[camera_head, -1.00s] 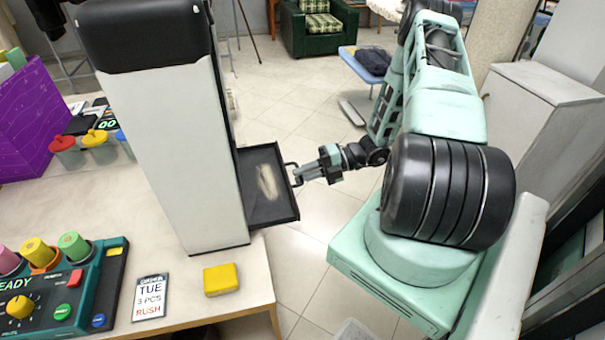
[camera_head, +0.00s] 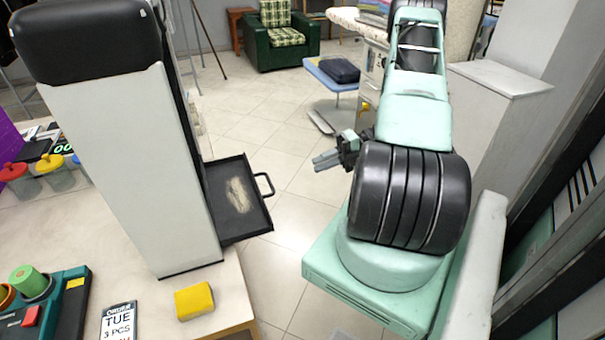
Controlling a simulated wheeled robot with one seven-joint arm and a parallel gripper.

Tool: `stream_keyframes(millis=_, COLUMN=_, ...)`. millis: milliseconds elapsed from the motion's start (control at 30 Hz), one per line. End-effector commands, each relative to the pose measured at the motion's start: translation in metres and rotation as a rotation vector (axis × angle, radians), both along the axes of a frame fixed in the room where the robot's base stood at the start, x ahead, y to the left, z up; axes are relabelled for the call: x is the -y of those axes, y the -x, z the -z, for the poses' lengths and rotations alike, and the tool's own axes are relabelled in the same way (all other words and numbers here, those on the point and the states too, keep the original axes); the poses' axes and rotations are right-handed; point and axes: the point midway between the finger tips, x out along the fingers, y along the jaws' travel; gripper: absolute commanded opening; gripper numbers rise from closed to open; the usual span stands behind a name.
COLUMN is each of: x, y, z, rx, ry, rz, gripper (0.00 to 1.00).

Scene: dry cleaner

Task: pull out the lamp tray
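The lamp tray (camera_head: 222,217) is a shallow black tray sticking out from the right side of a tall white and black housing (camera_head: 135,165). A pale, dusty patch lies on its floor. Its black loop handle (camera_head: 265,185) is on the tray's right end. My gripper (camera_head: 325,160) is to the right of and above the handle in the picture, apart from it. Its grey fingers point left towards the housing. Nothing shows between the fingers, and their gap is too small to make out clearly.
The housing stands on a pale counter (camera_head: 120,235) with a yellow sponge-like block (camera_head: 194,301), an order card (camera_head: 118,322) and a teal control panel (camera_head: 60,310). A blue-topped stool (camera_head: 325,74) and green armchair (camera_head: 281,40) stand behind. Tiled floor is open between.

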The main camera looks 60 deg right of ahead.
Motion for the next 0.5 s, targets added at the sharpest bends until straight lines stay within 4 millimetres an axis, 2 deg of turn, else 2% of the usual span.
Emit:
stream_keyframes(millis=200, x=0.021, y=0.014, z=-0.005, rx=0.000, ry=0.001, rz=0.001, gripper=0.17)
stream_keyframes(millis=500, x=0.025, y=0.016, z=-0.007, rx=0.000, ry=0.000, rz=0.000, gripper=0.17)
